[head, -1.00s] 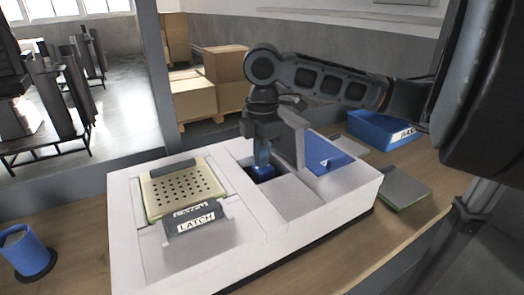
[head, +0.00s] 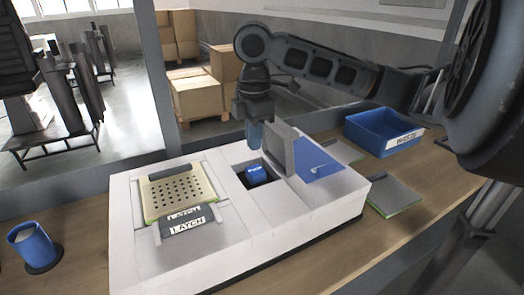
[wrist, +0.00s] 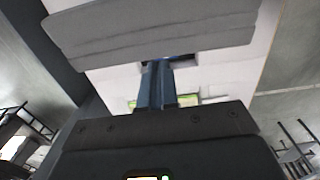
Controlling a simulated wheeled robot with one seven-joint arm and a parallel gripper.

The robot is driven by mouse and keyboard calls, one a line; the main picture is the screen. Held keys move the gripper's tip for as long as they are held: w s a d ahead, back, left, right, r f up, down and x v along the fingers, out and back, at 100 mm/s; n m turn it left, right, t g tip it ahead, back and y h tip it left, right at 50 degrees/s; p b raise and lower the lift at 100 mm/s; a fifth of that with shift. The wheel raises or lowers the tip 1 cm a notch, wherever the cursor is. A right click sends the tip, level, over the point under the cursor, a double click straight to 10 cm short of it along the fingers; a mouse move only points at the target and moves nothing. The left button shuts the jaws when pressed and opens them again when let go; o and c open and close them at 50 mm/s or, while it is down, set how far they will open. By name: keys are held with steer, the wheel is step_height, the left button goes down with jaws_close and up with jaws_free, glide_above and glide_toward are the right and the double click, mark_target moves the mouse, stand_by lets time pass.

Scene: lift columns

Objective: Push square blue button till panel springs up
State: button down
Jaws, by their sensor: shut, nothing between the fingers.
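The square blue button (head: 255,174) sits in a dark square recess of the white housing (head: 150,265). My gripper (head: 254,146) is above the button with its blue fingers together, empty and apart from it. The fingers also show in the wrist view (wrist: 158,88). A grey panel (head: 284,152) stands up steeply just right of the recess, close to my gripper. In the wrist view it fills the top as a wide grey slab (wrist: 150,32). The panel's lower edge is partly hard to make out.
A perforated plate (head: 178,194) with a LATCH label (head: 188,227) lies left on the housing. A blue flat area (head: 320,166) lies right of the panel. A blue bin (head: 385,133), a grey slab (head: 394,196) and a blue cup (head: 33,245) stand on the wooden bench.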

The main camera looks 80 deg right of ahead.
step_height(320, 180, up, 7)
steer(key=shift+r, duration=0.15)
stand_by(0.9)
